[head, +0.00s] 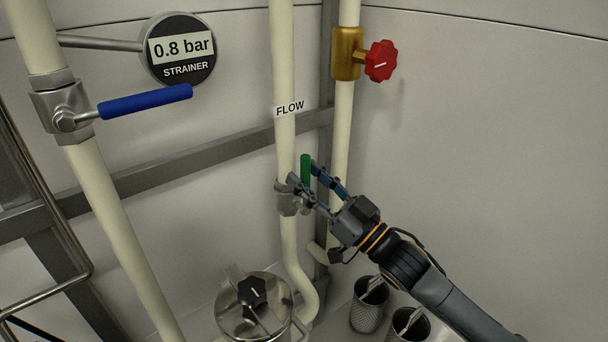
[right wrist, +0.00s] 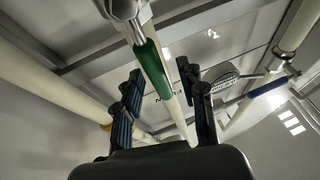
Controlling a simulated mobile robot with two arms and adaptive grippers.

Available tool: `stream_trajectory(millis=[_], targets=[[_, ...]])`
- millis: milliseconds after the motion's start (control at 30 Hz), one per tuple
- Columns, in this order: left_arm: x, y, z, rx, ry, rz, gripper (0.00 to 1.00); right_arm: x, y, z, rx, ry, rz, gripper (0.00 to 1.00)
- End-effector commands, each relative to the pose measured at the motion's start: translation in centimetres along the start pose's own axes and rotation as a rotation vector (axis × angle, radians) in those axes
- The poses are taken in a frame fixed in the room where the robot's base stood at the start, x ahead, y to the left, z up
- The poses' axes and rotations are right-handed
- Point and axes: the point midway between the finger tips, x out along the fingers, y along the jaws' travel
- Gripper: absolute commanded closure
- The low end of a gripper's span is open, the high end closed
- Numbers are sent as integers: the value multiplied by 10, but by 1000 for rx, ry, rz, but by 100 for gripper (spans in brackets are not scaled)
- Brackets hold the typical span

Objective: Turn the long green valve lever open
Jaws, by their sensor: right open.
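The long green lever (head: 305,168) belongs to a metal valve (head: 285,199) on the pale FLOW pipe (head: 284,70). In the head view it stands nearly upright, roughly alongside the pipe. My right gripper (head: 303,174) is open, one finger on each side of the lever. In the right wrist view, the green lever (right wrist: 152,68) runs between the two spread fingers of the gripper (right wrist: 159,70). I cannot tell whether either finger touches it. The lower part of the lever is partly hidden by the fingers in the head view. My left gripper is not in view.
A blue lever (head: 145,101) and a 0.8 bar STRAINER gauge (head: 180,50) are on the left. A red knob (head: 381,61) sits upper right. A lidded vessel with a black knob (head: 252,291) and mesh cups (head: 369,304) are below. A grey rail (head: 170,160) crosses behind.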

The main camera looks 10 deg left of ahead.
Motion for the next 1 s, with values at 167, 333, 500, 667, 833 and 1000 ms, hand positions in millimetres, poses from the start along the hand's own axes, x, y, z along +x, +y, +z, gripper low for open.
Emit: stream_trajectory(millis=[167,333,500,667,833,1000], targets=[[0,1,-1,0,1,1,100,-39,0,2,0,-7,2,60],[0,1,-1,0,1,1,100,-74,0,2,0,-5,1,60],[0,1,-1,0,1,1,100,-98,0,2,0,-4,1,60],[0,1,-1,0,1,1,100,-106,-1,1,1,-2,-1,60],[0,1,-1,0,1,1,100,-107,-1,1,0,-1,-1,60],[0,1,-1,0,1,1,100,-106,-1,1,0,-1,-1,60]])
